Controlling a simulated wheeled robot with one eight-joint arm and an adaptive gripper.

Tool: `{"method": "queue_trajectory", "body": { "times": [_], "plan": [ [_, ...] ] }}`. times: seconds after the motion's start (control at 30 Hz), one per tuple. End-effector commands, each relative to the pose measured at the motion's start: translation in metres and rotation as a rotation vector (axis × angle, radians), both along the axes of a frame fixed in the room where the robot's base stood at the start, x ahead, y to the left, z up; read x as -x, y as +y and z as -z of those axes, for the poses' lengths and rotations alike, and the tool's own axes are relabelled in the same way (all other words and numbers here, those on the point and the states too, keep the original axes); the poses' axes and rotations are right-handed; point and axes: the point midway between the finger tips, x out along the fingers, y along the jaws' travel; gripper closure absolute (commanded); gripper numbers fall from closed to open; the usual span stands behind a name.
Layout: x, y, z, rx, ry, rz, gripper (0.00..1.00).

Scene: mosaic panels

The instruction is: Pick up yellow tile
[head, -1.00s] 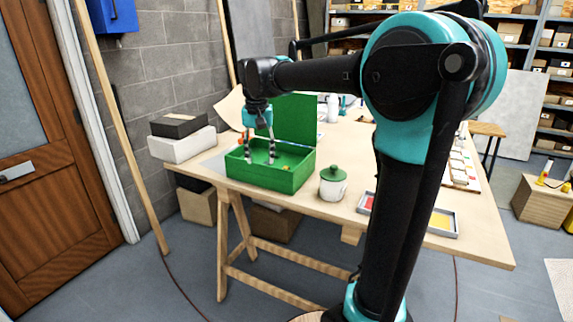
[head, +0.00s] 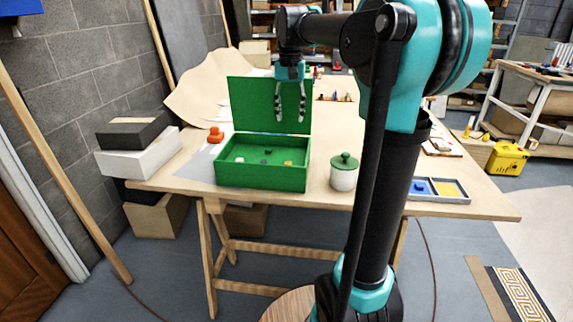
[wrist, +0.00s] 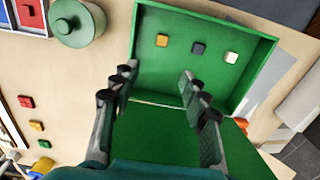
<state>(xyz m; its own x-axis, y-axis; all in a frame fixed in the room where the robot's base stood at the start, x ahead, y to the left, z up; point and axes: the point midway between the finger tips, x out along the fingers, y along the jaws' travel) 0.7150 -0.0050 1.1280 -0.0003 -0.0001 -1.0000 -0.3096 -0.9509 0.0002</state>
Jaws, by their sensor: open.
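A yellow tile (head: 288,163) lies on the floor of the open green box (head: 262,178), toward its right side. In the wrist view, the yellow tile (wrist: 162,40) is in a row with a dark tile (wrist: 198,48) and a white tile (wrist: 231,57). My gripper (head: 290,118) is open and empty, above the box and in front of its raised lid (head: 250,105). In the wrist view, the yellow tile shows beyond and between the fingertips of my gripper (wrist: 158,77), apart from them.
A jar with a green lid (head: 344,172) stands right of the box. A tray with blue and yellow compartments (head: 449,190) is farther right. An orange object (head: 215,135) is left of the box. White and dark boxes (head: 140,150) are at far left.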

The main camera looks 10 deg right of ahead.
Motion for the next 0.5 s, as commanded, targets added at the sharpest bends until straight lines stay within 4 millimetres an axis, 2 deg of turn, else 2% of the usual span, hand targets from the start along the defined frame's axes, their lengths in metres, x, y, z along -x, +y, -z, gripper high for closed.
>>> {"method": "queue_trajectory", "body": {
  "times": [0.3,0.5],
  "plan": [
    [0.001,0.001,0.064,0.000,0.000,-0.001,0.55],
    [0.000,0.001,0.097,0.000,0.000,-0.001,0.55]
  ]
}}
